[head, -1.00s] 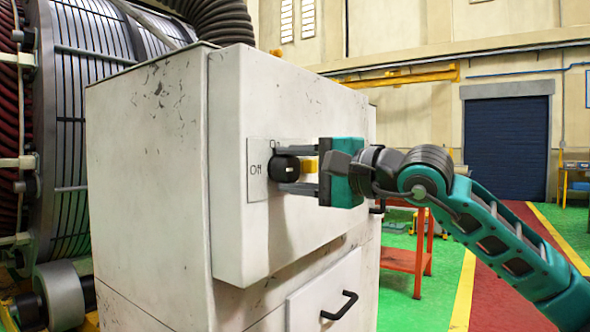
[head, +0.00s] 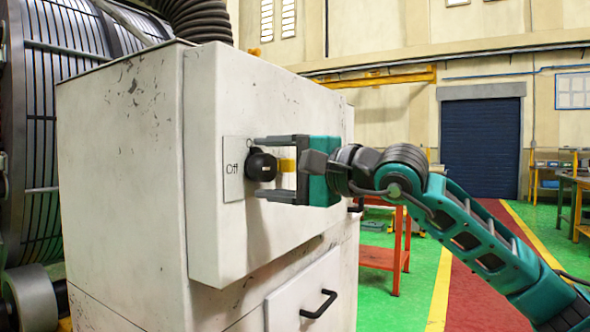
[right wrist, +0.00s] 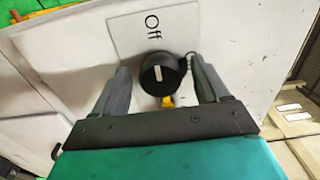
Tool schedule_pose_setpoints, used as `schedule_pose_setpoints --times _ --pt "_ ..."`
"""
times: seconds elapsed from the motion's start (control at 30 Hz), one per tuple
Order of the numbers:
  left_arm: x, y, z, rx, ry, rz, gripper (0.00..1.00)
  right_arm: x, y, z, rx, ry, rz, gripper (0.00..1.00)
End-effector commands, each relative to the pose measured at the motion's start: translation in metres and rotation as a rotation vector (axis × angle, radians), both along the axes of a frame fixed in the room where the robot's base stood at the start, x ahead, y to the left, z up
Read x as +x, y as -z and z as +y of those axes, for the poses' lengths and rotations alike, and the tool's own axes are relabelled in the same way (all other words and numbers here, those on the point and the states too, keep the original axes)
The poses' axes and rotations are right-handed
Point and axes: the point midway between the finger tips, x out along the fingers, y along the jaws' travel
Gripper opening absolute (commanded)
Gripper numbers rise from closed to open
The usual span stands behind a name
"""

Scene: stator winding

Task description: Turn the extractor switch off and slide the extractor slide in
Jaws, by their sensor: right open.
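The extractor switch is a round black knob (head: 262,165) on a light plate (head: 233,170) on the white cabinet's front. The word "Off" shows on the plate beside it. In the right wrist view the knob (right wrist: 160,73) has a pale mark and sits between my fingers, with gaps on both sides. My right gripper (head: 262,167) is open around the knob, its fingers reaching toward the panel. A yellow piece (head: 287,165) shows between the fingers, near the palm. My left gripper is not in view. I cannot make out the extractor slide for certain.
The white cabinet (head: 120,180) fills the left and has a lower panel with a black handle (head: 319,304). A large ribbed drum (head: 70,90) stands behind it. An orange stand (head: 385,255) is to the right, with open green and red floor around it.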

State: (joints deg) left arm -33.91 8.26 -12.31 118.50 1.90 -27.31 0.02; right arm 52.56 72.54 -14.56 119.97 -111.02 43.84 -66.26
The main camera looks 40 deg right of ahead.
Motion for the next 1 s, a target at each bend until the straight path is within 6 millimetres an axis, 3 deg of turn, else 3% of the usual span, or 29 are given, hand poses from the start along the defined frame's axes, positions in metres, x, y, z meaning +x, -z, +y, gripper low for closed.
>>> schedule_pose_setpoints --times 0.5,1.0 --pt "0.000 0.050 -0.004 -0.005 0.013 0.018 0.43 -0.058 0.008 -0.025 -0.003 0.006 -0.001 0.74" --pt "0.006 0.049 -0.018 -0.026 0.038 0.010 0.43 -0.096 -0.001 -0.040 -0.004 0.003 -0.004 0.74"
